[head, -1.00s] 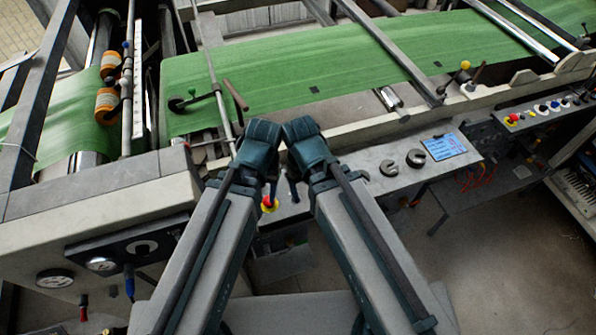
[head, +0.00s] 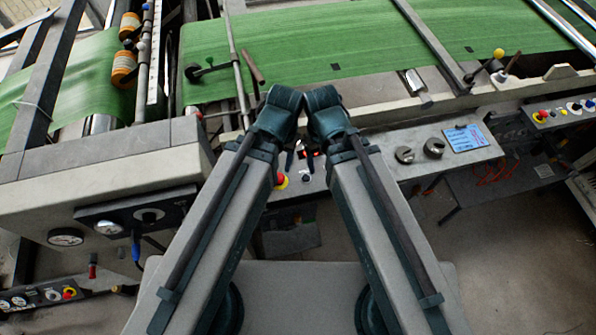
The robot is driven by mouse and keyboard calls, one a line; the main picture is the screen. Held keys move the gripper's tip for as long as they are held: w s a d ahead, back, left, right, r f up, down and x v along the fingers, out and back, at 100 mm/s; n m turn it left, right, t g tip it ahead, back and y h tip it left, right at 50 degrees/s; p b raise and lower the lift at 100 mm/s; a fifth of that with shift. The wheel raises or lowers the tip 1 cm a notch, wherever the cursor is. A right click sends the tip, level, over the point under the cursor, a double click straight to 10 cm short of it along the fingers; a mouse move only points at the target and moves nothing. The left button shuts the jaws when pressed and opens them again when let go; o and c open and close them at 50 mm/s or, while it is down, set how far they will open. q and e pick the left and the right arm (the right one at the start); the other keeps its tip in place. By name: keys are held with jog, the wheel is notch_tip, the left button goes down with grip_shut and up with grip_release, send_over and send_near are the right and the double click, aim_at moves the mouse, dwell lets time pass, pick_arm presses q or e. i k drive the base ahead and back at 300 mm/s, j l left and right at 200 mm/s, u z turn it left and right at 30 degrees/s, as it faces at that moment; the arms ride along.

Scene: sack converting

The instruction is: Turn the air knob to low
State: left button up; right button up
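A black panel (head: 122,224) on the front of the machine at the left carries a dark rotary knob (head: 149,216) with a pale mark and a round gauge (head: 108,228). Two more dark round knobs, one (head: 404,155) beside the other (head: 434,147), sit on the grey console right of my arms. I cannot read which of these is labelled air. Both my arms are folded up in the middle, elbows close together, away from all these knobs.
A second white gauge (head: 66,237) is left of the black panel. A low panel (head: 40,295) with gauges and a red-yellow button stands at bottom left. A blue-white label screen (head: 465,138) is on the console. Green sheet (head: 300,50) runs across the machine behind.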

aim_at(149, 219)
jog(key=k+z, duration=0.3)
jog(key=u, duration=0.45)
jog(key=k+l+u, duration=0.1)
jog(key=u, duration=0.35)
jog(key=k+u, duration=0.1)
jog(key=u, duration=0.8)
jog(key=k, duration=0.05)
